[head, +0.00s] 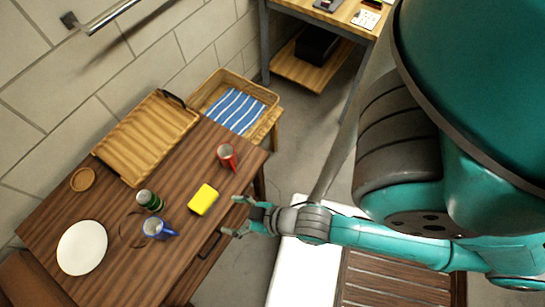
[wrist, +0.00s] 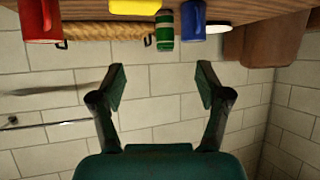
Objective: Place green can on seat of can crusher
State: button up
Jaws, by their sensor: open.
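The green can (head: 149,200) stands on the brown wooden table (head: 60,205), between the wooden tray and the blue mug. It also shows upside down at the top of the wrist view (wrist: 165,30). My gripper (head: 234,217) is open and empty, just off the table's right edge, to the right of the can with the yellow sponge between them. In the wrist view its two fingers (wrist: 162,85) are spread wide with only wall behind them. I cannot make out a can crusher in either view.
A yellow sponge (head: 203,199), blue mug (head: 157,228), red mug (head: 227,155), white plate (head: 82,247), small round wooden dish (head: 83,180) and wooden tray (head: 160,128) are on the table. A basket (head: 205,92) with striped cloth and a desk (head: 335,14) stand beyond.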

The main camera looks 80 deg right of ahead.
jog(key=s+r+t, duration=0.2)
jog(key=s+r, duration=0.6)
jog(key=s, duration=0.3)
jog(key=shift+d+r+t, duration=0.2)
jog(key=shift+r+t, duration=0.1)
jog(key=shift+r, duration=0.05)
jog(key=shift+o, duration=0.7)
jog(key=shift+s+r, duration=0.3)
jog(key=shift+r, duration=0.1)
